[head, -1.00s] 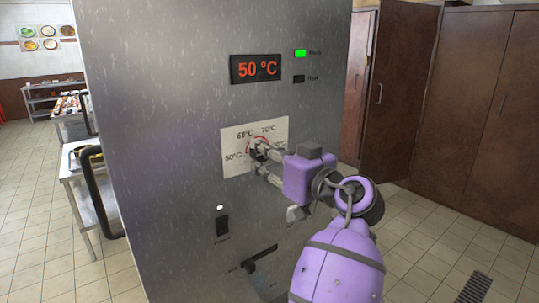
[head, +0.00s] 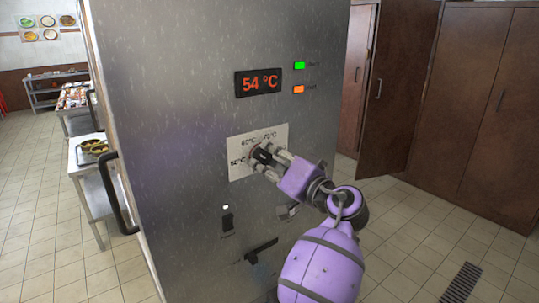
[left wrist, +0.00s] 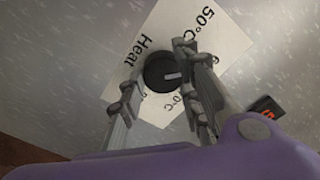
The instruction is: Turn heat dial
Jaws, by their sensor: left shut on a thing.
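The black heat dial (head: 261,155) sits on a white scale plate (head: 238,171) on the steel front of the machine. My left gripper (head: 268,161) is shut on the dial, with one finger on each side of it. In the left wrist view, the round dial (left wrist: 160,73) with its pale pointer mark shows between the fingers (left wrist: 162,82). The fingers cover part of the scale. The red display (head: 258,82) above reads 54 °C. My right gripper is not in view.
A green lamp (head: 299,65) and an orange lamp (head: 298,89) are lit beside the display. A black switch (head: 227,221) and a black lever (head: 262,251) sit below the dial. A dark handle (head: 121,196) sticks out at the machine's left edge. Brown cabinets (head: 480,100) stand at right.

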